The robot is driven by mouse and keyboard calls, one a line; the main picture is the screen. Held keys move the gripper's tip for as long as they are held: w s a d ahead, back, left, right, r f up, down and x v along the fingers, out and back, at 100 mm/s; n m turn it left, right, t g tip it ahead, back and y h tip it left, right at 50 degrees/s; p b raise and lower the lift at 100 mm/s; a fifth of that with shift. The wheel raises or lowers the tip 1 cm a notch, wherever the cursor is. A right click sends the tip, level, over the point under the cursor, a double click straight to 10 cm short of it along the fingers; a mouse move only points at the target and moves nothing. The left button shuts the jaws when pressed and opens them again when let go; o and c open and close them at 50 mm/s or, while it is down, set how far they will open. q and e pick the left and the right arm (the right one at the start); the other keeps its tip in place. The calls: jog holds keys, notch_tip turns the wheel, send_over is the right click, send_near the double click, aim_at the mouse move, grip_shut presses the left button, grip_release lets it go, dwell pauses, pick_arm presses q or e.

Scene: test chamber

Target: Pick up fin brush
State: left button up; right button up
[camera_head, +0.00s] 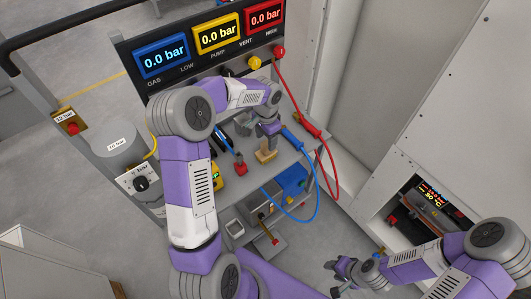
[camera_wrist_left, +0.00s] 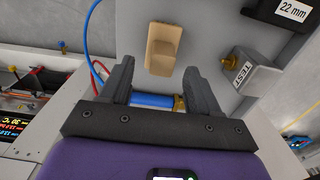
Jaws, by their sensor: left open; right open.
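A tan block with a raised grip, which looks like the fin brush (camera_head: 266,155), lies on the grey shelf of the cart. It also shows in the left wrist view (camera_wrist_left: 160,50), just beyond and between the fingers. My left gripper (camera_head: 268,134) is above it, open and empty; in the left wrist view its fingers (camera_wrist_left: 158,70) point toward the block. Whether they touch it cannot be told. Bristles are not visible. My right gripper (camera_head: 342,274) is at the lower right, away from the cart, over the floor, and open.
A blue hose (camera_head: 316,180) and a red hose (camera_head: 333,165) hang beside the shelf. A grey TEST block (camera_wrist_left: 248,72) and a dark 22 mm piece (camera_wrist_left: 285,14) lie near the brush. A gauge panel (camera_head: 215,38) stands behind. A cabinet opening (camera_head: 425,205) is at right.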

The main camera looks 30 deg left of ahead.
aim_at(266, 143)
pick_arm(q)
jog(key=f+b, duration=0.1)
jog(key=f, duration=0.1)
jog(key=f+b, duration=0.1)
jog(key=f, duration=0.2)
jog(key=shift+w+a+f, duration=0.1)
jog(key=shift+w, duration=0.1)
jog(key=c, duration=1.1)
notch_tip(266, 143, up, 10)
jog(key=p, duration=0.3)
jog(key=shift+p, duration=0.3)
